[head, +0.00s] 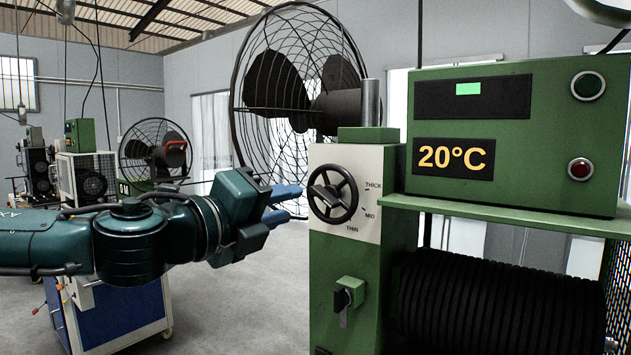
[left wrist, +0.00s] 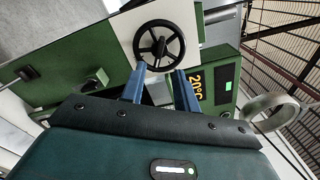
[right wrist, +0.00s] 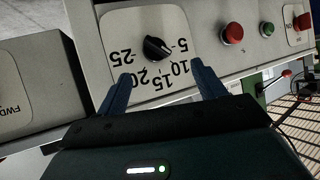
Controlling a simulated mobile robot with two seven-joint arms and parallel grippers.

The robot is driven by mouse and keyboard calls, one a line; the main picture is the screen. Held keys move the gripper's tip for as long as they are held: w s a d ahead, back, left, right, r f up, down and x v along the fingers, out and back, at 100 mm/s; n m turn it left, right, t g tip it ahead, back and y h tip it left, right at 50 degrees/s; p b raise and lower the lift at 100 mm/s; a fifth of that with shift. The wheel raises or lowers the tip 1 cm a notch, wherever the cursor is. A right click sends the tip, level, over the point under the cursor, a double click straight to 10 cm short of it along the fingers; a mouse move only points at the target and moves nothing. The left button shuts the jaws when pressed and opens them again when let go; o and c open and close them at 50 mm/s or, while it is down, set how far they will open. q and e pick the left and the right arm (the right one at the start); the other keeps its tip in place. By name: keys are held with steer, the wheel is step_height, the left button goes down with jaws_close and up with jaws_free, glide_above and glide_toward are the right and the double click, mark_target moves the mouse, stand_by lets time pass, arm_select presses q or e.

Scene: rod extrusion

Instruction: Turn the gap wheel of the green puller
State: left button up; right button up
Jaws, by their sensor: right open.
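The gap wheel (head: 331,196) is a black spoked handwheel on a white plate marked THICK, MID and THIN, on the green puller (head: 333,258). My left gripper (head: 295,203) comes in from the left, its blue fingers pointing at the wheel with a small gap. In the left wrist view the wheel (left wrist: 160,46) lies just beyond the parted, empty fingertips of my left gripper (left wrist: 159,73). My right gripper (right wrist: 162,80) shows only in the right wrist view, open and empty, facing a black dial knob (right wrist: 156,48) on a grey panel.
A green box (head: 560,130) with a 20°C display stands right of the wheel. A rotary switch (head: 348,298) sits below the wheel. A large caged fan (head: 300,75) stands behind. A blue cart (head: 130,310) stands under my left arm.

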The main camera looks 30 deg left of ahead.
mark_target(319, 196)
arm_select(q)
steer(key=w+p, duration=0.3)
steer(key=p, duration=0.3)
steer(key=shift+w+f, duration=0.1)
steer(key=shift+w+d, duration=0.2)
steer(key=shift+w, duration=0.9)
steer(key=shift+w+a, duration=0.1)
steer(key=shift+w, duration=0.95)
steer(key=shift+w+d, duration=0.2)
steer(key=shift+w, duration=0.05)
arm_select(e)
steer(key=shift+s+d+r+g+h, duration=0.25)
steer(key=shift+d+r+h, duration=0.15)
steer(key=shift+d, duration=0.2)
steer(key=shift+s+d+r+g+h, duration=0.1)
steer(key=shift+d+r+g+h, duration=0.25)
steer(key=shift+d, duration=0.25)
arm_select(q)
steer(key=shift+c, duration=0.3)
